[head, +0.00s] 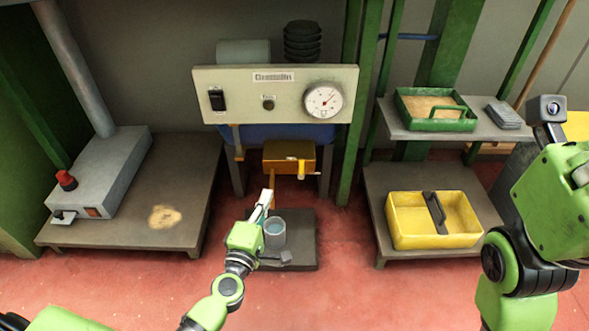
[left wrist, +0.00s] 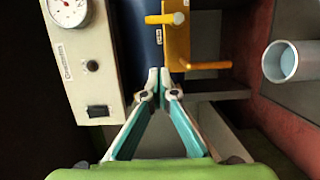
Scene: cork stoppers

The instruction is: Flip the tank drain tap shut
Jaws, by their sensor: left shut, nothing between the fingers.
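The tank drain tap is a small yellow lever (head: 301,169) on the front of an orange box (head: 275,153), below the blue tank (head: 262,131). The lever points downward in the head view. It also shows at the top of the left wrist view (left wrist: 166,18), with an orange spout (left wrist: 207,65) beside it. My left gripper (head: 266,196) is shut and empty, below and left of the lever in the head view. In the left wrist view its fingertips (left wrist: 160,76) meet in front of the tank area, apart from the lever. My right gripper is out of view.
A metal cup (head: 274,233) stands on a low dark stand under the spout. Above is a panel (head: 240,76) with a switch and dial. A yellow divided tray (head: 402,222) is on the right bench, a grey box with red knob (head: 95,178) on the left.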

